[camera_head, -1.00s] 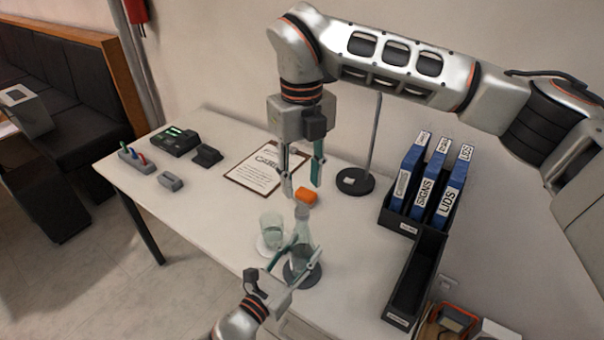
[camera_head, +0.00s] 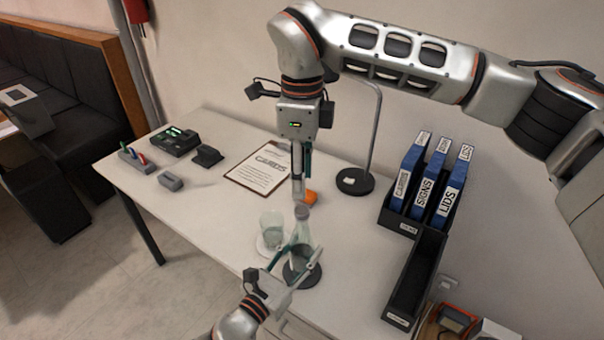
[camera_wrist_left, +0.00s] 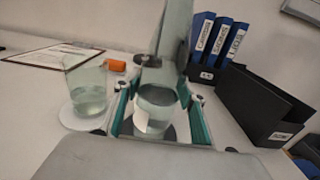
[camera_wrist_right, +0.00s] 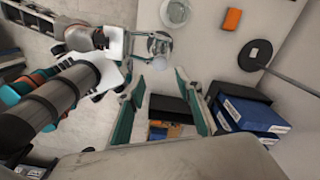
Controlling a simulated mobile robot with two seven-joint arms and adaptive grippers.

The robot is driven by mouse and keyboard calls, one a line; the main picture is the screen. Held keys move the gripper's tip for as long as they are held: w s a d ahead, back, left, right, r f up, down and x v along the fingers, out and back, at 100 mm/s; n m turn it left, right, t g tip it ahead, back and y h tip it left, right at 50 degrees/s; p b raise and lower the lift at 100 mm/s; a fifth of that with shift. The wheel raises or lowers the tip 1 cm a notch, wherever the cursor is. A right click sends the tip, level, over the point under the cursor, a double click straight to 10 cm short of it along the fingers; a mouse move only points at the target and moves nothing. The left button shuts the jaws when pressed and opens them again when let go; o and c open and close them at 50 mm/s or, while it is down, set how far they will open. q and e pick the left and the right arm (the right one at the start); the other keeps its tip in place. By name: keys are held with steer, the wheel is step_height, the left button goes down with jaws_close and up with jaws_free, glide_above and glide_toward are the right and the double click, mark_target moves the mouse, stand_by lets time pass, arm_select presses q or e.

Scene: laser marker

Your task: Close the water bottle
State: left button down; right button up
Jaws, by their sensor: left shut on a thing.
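The clear glass water bottle (camera_head: 304,229) stands upright on a dark round coaster (camera_head: 315,277), with its top uncovered. My left gripper (camera_head: 292,252) is shut around its lower body; the left wrist view shows the bottle (camera_wrist_left: 160,95) between the fingers. A small orange piece (camera_head: 311,197), possibly the cap, lies on the table behind the bottle. It also shows in the right wrist view (camera_wrist_right: 232,19), outside the fingers. My right gripper (camera_head: 302,180) points down near the orange piece in the head view. Its fingers are apart and empty in the right wrist view (camera_wrist_right: 160,110).
A glass of water (camera_head: 271,229) stands on a pale coaster close left of the bottle. A lamp base (camera_head: 354,182), a clipboard (camera_head: 255,170) and a black organiser with blue binders (camera_head: 402,222) stand around.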

mark_target(302, 210)
steer(key=shift+f, duration=4)
steer(key=shift+c, duration=0.2)
jaws_close()
steer(key=m, duration=1.1)
steer(key=shift+m, duration=0.4)
steer(key=shift+o, duration=1.1)
jaws_free()
step_height(302, 210, up, 12)
